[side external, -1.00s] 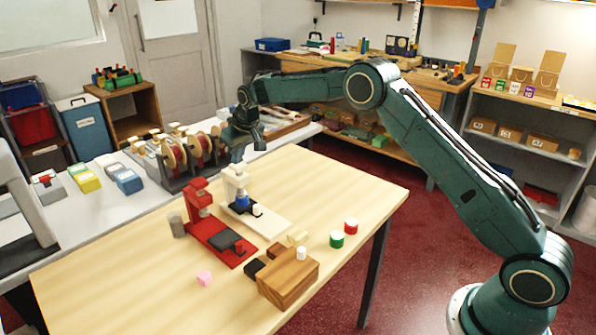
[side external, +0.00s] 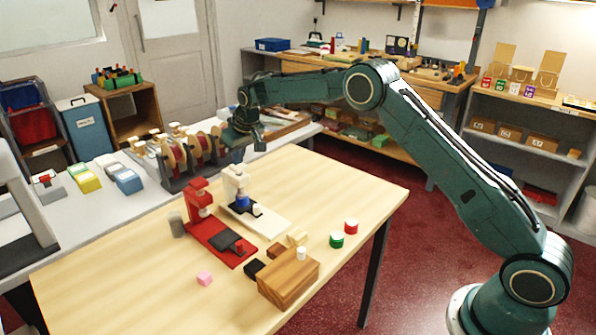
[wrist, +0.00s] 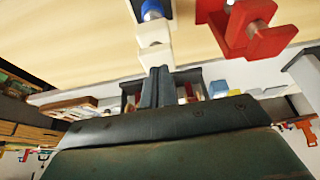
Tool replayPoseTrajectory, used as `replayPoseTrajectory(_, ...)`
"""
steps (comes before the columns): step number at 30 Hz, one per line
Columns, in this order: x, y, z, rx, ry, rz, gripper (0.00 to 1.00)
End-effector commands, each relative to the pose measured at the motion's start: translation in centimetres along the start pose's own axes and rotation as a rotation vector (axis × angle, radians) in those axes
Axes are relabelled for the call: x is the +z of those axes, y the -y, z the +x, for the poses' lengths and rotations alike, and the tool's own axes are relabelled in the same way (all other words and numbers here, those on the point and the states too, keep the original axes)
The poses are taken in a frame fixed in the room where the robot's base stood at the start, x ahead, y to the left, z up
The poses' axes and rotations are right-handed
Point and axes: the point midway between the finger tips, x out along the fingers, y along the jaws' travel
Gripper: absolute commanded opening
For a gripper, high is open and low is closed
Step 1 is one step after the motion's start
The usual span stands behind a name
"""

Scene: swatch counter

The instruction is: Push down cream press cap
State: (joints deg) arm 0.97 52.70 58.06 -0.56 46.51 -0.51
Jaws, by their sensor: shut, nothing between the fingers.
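The cream press (side external: 240,185) stands on its long cream base (side external: 268,222) on the wooden table, with a blue part (side external: 243,200) under its head. Its cream cap (side external: 235,169) is at the top of the head, partly covered by my fingers. My gripper (side external: 237,157) is shut and empty, pointing down at the cap. In the wrist view the gripper's fingertips (wrist: 158,72) meet the edge of the cream press head (wrist: 154,50) in the picture. I cannot tell whether they touch the cap or hover just over it.
A red press (side external: 199,196) stands close to the left of the cream one. A grey cylinder (side external: 177,225), a pink block (side external: 204,278), a wooden block (side external: 290,278), and green (side external: 337,239) and red (side external: 351,226) pieces lie around. The spool rack (side external: 190,160) is behind. The table's front left is clear.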

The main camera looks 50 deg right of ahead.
Motion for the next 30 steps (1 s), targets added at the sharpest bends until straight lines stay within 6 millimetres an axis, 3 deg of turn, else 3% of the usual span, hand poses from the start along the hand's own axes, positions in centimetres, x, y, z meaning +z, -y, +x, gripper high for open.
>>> replayPoseTrajectory(30,-2.4,0.0,-5.5,0.0,-0.004,0.0,0.0)
